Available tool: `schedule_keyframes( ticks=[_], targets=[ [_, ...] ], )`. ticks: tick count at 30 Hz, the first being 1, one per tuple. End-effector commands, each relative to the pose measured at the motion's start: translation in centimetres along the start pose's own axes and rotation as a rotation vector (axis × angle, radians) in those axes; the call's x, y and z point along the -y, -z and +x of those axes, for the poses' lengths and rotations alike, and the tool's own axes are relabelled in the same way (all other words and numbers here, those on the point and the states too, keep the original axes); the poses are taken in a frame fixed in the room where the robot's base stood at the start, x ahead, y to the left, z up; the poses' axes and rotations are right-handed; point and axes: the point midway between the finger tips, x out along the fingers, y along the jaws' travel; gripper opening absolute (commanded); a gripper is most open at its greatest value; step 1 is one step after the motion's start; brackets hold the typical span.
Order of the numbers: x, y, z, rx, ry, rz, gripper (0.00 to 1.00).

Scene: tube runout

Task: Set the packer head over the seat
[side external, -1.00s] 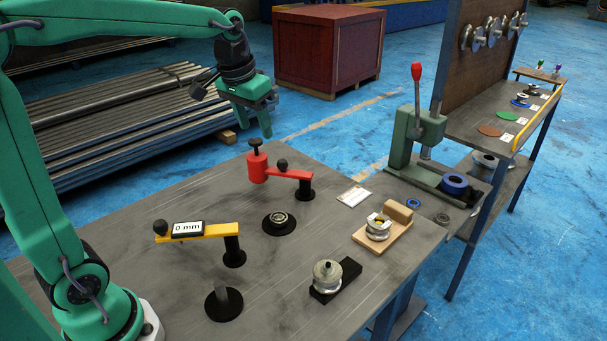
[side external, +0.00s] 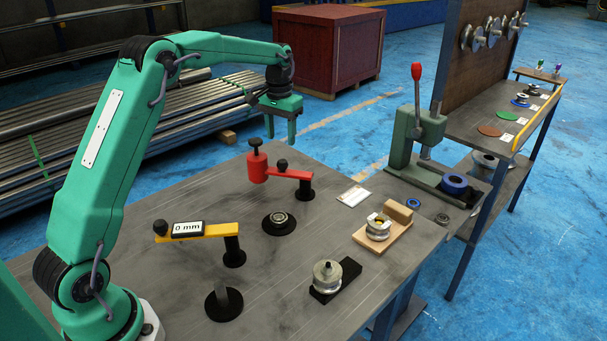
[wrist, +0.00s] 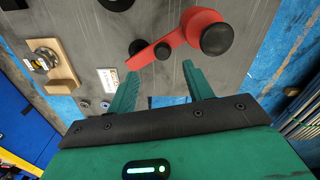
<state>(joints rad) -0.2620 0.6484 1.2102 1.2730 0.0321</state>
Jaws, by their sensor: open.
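The packer head, which I take to be the red cylinder with a black knob (side external: 257,166), sits on the free end of a red arm (side external: 288,173). That arm is carried by a black post at its right end. The seat, a metal ring in a round black base (side external: 279,222), lies in front of the red arm, and the head is to its upper left, not over it. My gripper (side external: 281,135) is open and empty, above and behind the red arm. In the wrist view the red head (wrist: 203,24) shows beyond the open fingertips (wrist: 160,70).
A yellow arm with a "0 mm" display (side external: 187,229) stands left of the seat. A black upright on a round base (side external: 224,303), a metal roller on a black block (side external: 328,274) and a wooden holder (side external: 385,235) are on the table. A green press (side external: 425,140) stands at right.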

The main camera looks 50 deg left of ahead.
Motion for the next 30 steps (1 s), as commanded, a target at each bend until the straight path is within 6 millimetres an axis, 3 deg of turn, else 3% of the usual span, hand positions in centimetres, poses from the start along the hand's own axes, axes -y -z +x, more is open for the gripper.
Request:
schedule_keyframes(
  ticks=[16,30],
  targets=[
    [0.3,0.5,1.7,0.012,0.0,-0.005,0.51],
    [0.3,0.4,6.9,0.013,0.0,-0.005,0.51]
  ],
)
